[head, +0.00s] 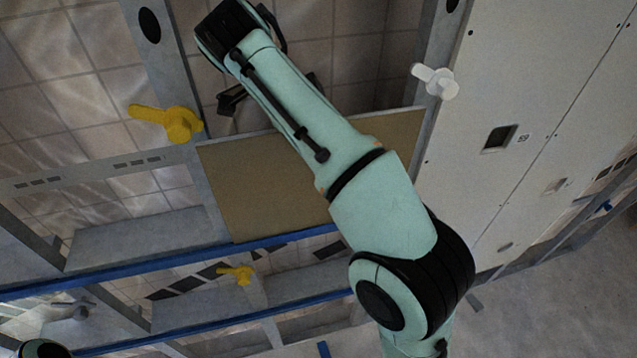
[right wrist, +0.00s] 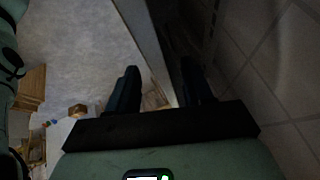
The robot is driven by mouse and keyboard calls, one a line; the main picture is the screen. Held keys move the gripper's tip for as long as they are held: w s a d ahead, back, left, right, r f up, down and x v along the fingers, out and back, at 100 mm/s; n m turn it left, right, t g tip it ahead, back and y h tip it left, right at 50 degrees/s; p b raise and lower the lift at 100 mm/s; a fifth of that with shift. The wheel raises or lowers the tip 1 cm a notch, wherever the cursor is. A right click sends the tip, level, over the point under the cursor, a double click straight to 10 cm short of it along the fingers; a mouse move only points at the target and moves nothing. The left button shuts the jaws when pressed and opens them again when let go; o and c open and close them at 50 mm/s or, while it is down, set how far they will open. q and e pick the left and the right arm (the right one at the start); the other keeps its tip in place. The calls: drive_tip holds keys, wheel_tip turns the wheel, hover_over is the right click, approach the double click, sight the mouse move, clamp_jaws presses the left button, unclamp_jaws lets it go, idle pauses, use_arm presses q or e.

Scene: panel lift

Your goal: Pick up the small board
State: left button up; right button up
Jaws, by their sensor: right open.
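The small board (head: 245,195) is a flat tan panel. In the head view it lies slightly tilted across the grey frame, above the blue rail, and my right arm covers its upper right middle. My right gripper is mostly hidden behind its own arm in the head view, near the board's upper edge. In the right wrist view its two dark fingers stand apart, so the gripper (right wrist: 160,72) is open. A grey edge runs down between the fingers there; I cannot tell whether it belongs to the board or the frame. My left gripper is not in view.
A yellow handle (head: 172,122) sits left of the board, a white handle (head: 437,82) to its upper right, and another yellow handle (head: 237,274) below the blue rail (head: 130,267). A large pale panel (head: 530,80) fills the right. Tiled surface shows behind the frame.

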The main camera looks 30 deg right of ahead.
clamp_jaws()
drive_tip(key=shift+r, duration=0.1)
idle(1.2)
